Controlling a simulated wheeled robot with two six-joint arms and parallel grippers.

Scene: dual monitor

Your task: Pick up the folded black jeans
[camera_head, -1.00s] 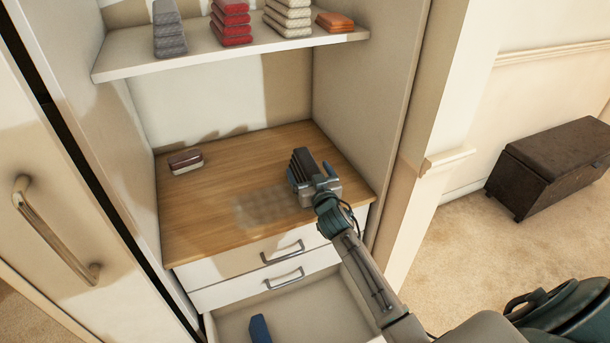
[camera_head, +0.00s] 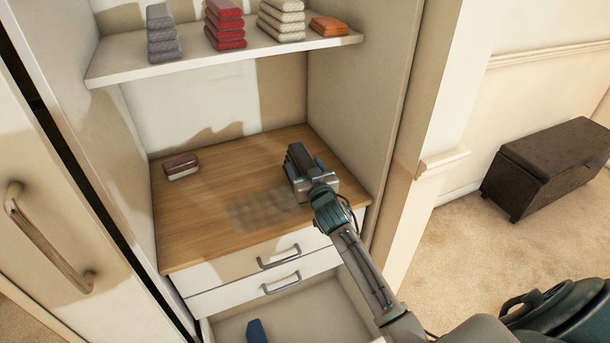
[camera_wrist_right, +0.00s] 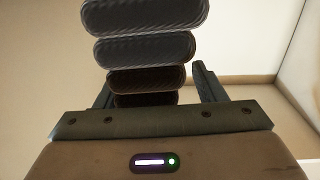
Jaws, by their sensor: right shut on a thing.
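A stack of folded dark garments, the black jeans (camera_head: 298,158), stands at the right side of the wooden counter. In the right wrist view the folds show as several rounded layers, grey-black (camera_wrist_right: 145,48) at the top of the picture and darker brown-black (camera_wrist_right: 147,80) lower down. My right gripper (camera_head: 307,168) is at the stack's near end, one finger on each side, shut on the jeans. In the wrist view its fingers (camera_wrist_right: 155,86) flank the lower layers. Their contact points are partly hidden. My left gripper is not in view.
The wooden counter (camera_head: 200,220) also holds a brown-and-white folded item (camera_head: 181,166) at left. A shelf (camera_head: 215,60) with grey, red, cream and orange stacks is above. An open drawer (camera_head: 300,322) holds a blue item (camera_head: 256,331). The cabinet's right wall (camera_head: 355,110) is close to my gripper.

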